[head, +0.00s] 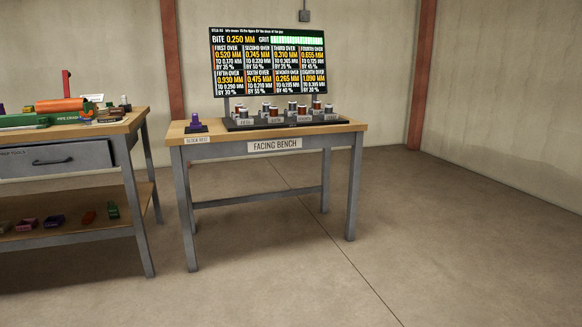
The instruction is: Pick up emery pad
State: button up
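I cannot tell for sure which thing is the emery pad. A small purple block-like thing (195,122) stands on a dark base at the left end of the facing bench (345,127). A small label (197,140) on the bench edge below it is too small to read surely. My gripper is not in view.
A row of short cylinders on a dark rack (285,122) stands before a text screen (268,62). At left, a workbench (125,125) holds an orange pipe (62,104); small coloured things lie on its lower shelf (140,195). The floor (300,280) in front is clear.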

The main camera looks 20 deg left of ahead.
aim_at(113, 111)
jog(key=u, duration=2.1)
jog(key=i, duration=2.15)
jog(key=u, duration=0.25)
jog(key=i, duration=1.95)
jog(key=z, duration=0.4)
